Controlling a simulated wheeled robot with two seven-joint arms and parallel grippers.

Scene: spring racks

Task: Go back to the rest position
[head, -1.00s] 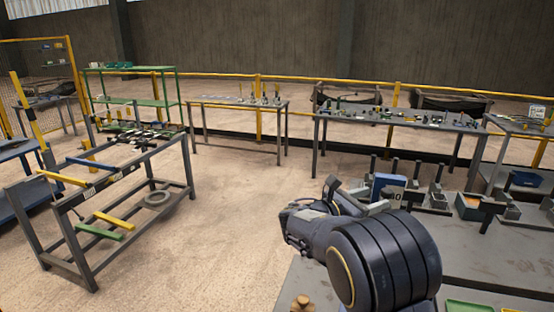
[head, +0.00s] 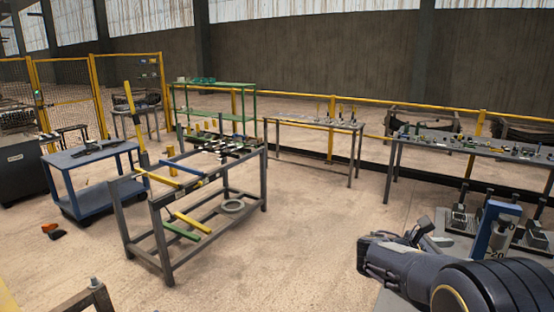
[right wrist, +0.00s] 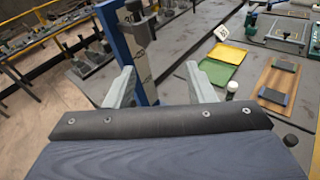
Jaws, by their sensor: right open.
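My right gripper (head: 430,236) is at the lower right of the head view, above the grey bench. In the right wrist view its two pale fingers (right wrist: 160,86) stand wide apart with nothing held between them. The same blue post (head: 492,228) stands just past the gripper in the head view. I cannot tell how far the fingers are from it. My left gripper is in neither view.
The grey bench carries yellow (right wrist: 220,72) and green trays (right wrist: 229,53) and a wooden board (right wrist: 279,82). A grey rack frame (head: 165,235) with coloured bars stands mid-left. A blue cart (head: 92,182) is farther left. Open floor (head: 290,255) lies between rack and bench.

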